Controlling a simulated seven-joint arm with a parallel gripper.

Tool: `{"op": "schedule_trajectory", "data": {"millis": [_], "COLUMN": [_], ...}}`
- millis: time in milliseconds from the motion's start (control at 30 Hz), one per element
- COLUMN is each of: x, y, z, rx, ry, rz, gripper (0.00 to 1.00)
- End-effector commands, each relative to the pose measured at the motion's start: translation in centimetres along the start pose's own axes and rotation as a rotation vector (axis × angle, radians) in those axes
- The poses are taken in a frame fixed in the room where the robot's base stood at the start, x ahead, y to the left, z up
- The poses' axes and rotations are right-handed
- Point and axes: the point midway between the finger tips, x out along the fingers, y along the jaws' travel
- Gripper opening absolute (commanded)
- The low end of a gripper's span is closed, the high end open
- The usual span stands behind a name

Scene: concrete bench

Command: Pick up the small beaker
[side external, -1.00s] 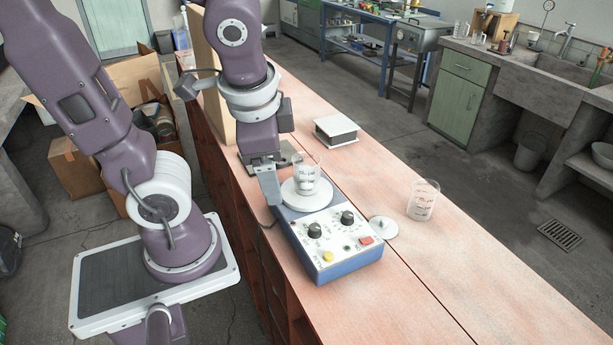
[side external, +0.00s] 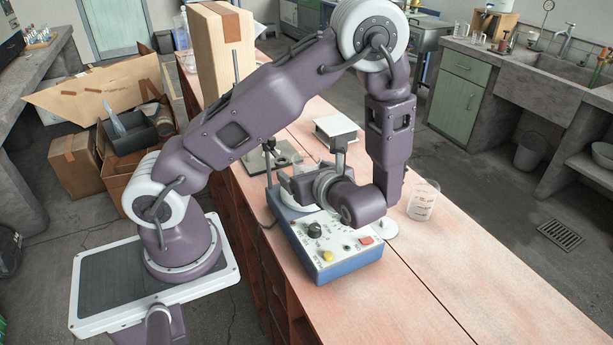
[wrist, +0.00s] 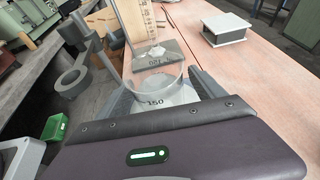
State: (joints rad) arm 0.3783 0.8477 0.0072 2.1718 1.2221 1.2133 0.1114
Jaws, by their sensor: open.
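A clear beaker (wrist: 156,80) with a 150 mark stands in front of my gripper in the wrist view. In the side view it is mostly hidden behind my gripper, on the round white plate of the blue and white stirrer (side external: 330,262). My gripper (wrist: 163,90) is open, with one grey finger on each side of the beaker. I cannot tell whether either finger touches it. In the side view my gripper (side external: 291,180) reaches over the stirrer from the right. A second clear beaker (side external: 424,202) stands on the bench to the right, apart from my arm.
A white and dark box (side external: 336,130) lies on the bench (side external: 440,270) behind the stirrer; it also shows in the wrist view (wrist: 227,28). A stand with a grey ring clamp (wrist: 72,82) is near the beaker.

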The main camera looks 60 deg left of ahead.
Motion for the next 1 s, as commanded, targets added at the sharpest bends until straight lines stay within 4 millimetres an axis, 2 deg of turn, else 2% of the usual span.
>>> {"op": "schedule_trajectory", "data": {"millis": [100, 333, 700, 1000], "x": [1.37, 1.52, 1.49, 1.36], "y": [0.08, 0.04, 0.04, 0.03], "z": [0.03, 0.03, 0.03, 0.35], "rx": [0.000, -0.001, -0.002, -0.003], "ry": [0.000, 0.001, 0.001, 0.001], "rz": [0.002, 0.000, 0.001, 0.000], "gripper": [0.79, 0.77, 0.05, 0.05]}}
